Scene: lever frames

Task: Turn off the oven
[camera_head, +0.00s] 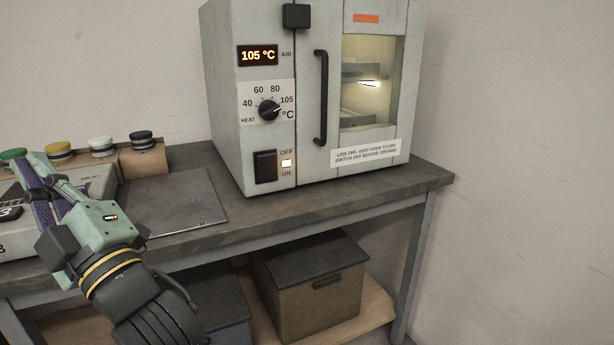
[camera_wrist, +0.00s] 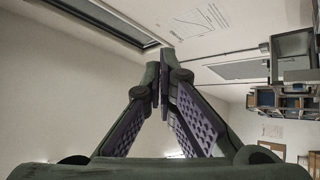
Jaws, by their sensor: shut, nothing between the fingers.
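The oven (camera_head: 224,100) is a grey cabinet at the back of the bench. Its display (camera_head: 258,56) reads 105 °C. Below it, the heat knob (camera_head: 269,110) has its pointer toward 105. My gripper (camera_head: 22,160) is at the far left, well away from the oven. In the wrist view its fingers (camera_wrist: 163,80) are together and empty.
A label (camera_head: 366,153) on the door says to switch off before opening. A flat metal plate (camera_head: 172,197) lies left of the oven. Several capped jars, one with a white cap (camera_head: 102,146), stand behind my arm. Lidded boxes (camera_head: 312,285) sit on the shelf below.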

